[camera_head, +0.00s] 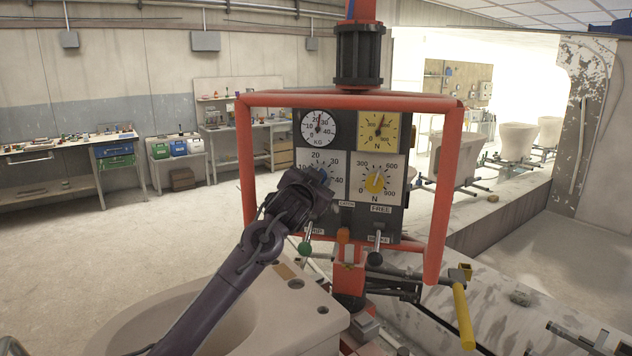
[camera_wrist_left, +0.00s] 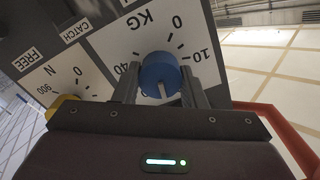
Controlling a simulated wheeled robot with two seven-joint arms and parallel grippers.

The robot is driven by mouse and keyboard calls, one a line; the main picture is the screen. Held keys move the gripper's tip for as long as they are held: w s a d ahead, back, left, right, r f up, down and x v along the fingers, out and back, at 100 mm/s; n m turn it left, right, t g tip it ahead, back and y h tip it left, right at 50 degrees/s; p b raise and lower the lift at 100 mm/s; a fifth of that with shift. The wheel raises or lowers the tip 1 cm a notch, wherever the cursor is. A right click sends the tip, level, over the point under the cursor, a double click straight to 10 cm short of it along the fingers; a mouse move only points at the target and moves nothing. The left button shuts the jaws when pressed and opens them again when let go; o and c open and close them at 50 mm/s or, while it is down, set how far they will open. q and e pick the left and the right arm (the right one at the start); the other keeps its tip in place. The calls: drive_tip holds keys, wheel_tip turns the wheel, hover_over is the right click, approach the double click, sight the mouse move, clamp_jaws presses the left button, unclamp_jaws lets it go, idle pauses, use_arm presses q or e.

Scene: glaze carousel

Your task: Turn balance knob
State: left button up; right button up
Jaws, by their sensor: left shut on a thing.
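The control panel (camera_head: 349,218) carries a white KG dial plate (camera_head: 342,170) with a blue knob (camera_head: 324,174). My left gripper (camera_head: 318,183) reaches it from the front left and hides most of the knob and the left part of its scale. In the left wrist view, upside down, the blue knob (camera_wrist_left: 159,70) sits between the two fingers of my left gripper (camera_wrist_left: 160,88), which are shut on it. A pale mark on the knob points toward the gripper. A yellow knob (camera_head: 376,182) sits on the N plate to the right; it also shows in the wrist view (camera_wrist_left: 62,104). My right gripper is not in view.
An orange-red frame (camera_head: 245,165) surrounds the panel. Levers with a green ball (camera_head: 304,249) and a black ball (camera_head: 375,258) hang below, with an orange one (camera_head: 343,236) between them. A pale basin (camera_head: 190,310) lies under my left arm. A yellow handle (camera_head: 463,315) sticks out at lower right.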

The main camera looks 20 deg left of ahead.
use_arm(q)
drive_tip(key=shift+m, duration=0.4)
drive_tip(key=o, duration=1)
drive_tip(key=s+b, duration=0.3)
drive_tip(key=s, duration=0.5)
drive_tip(key=shift+d+f, duration=0.1)
drive_tip(key=shift+f, duration=0.05)
